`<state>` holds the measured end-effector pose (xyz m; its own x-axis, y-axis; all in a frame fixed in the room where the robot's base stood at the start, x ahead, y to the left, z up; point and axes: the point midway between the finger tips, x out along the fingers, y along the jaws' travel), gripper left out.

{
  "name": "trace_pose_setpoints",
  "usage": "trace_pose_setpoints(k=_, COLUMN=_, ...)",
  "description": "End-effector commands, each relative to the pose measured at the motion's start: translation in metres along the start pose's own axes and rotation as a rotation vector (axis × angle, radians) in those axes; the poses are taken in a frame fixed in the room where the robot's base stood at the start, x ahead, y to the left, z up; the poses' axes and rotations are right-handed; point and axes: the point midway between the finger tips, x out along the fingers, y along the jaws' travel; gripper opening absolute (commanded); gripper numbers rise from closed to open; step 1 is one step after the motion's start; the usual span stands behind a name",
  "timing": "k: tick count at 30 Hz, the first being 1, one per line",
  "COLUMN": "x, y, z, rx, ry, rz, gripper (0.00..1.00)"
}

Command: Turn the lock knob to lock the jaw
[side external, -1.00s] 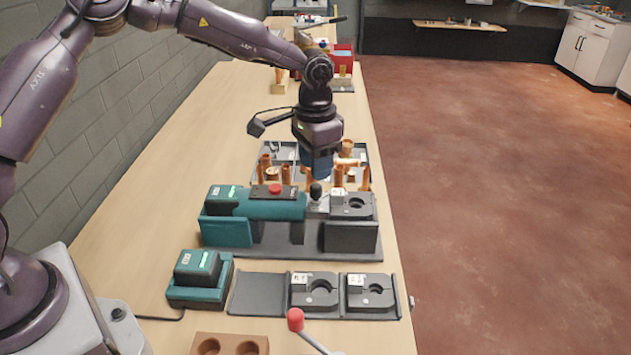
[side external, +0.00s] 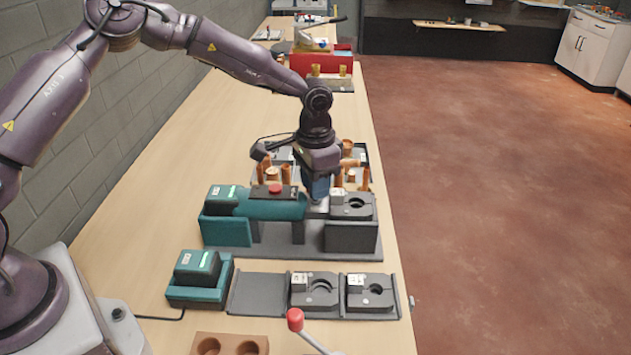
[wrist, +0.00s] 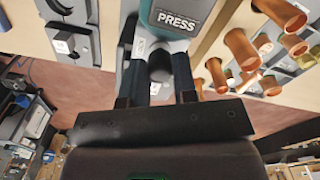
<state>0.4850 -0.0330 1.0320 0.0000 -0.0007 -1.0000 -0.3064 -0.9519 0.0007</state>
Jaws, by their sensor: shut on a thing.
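The teal press tool (side external: 268,208) lies across its grey stand, with a red button on top and a grey jaw (side external: 352,206) at its right end. My gripper (side external: 317,203) is lowered where the tool body meets the jaw. In the wrist view, the two fingers of my gripper (wrist: 160,78) stand on either side of the dark lock knob (wrist: 160,65), just below the PRESS label, and are shut on it. In the side view the knob is hidden behind my gripper. I cannot tell how far the knob is turned.
A tray of upright copper fittings (wrist: 242,50) stands close behind the tool. In front are two spare jaws (side external: 315,290) on a grey plate, a teal charger with a battery (side external: 198,275) and a red-tipped lever (side external: 296,320). The bench's right edge is near.

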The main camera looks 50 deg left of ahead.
Motion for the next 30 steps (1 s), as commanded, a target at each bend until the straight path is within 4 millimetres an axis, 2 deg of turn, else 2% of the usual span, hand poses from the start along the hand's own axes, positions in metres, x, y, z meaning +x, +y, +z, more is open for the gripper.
trace_pose_setpoints(k=11, x=-0.001, y=0.000, z=0.000, rx=0.054, ry=0.001, rz=-0.002, gripper=0.03)
trace_pose_setpoints(k=12, x=-0.001, y=0.000, z=0.000, rx=0.054, ry=0.001, rz=-0.002, gripper=0.29)
trace_pose_setpoints(k=13, x=-0.001, y=0.000, z=0.000, rx=0.054, ry=0.001, rz=-0.002, gripper=0.36)
trace_pose_setpoints(k=14, x=-0.001, y=0.000, z=0.000, rx=0.054, ry=0.001, rz=-0.002, gripper=0.37)
trace_pose_setpoints(k=23, x=-0.003, y=0.000, z=0.000, rx=0.052, ry=0.002, rz=-0.002, gripper=0.37)
trace_pose_setpoints(k=26, x=-0.013, y=-0.001, z=-0.001, rx=0.052, ry=0.003, rz=-0.002, gripper=0.37)
trace_pose_setpoints(k=30, x=-0.039, y=-0.001, z=-0.001, rx=0.052, ry=0.006, rz=-0.005, gripper=0.37)
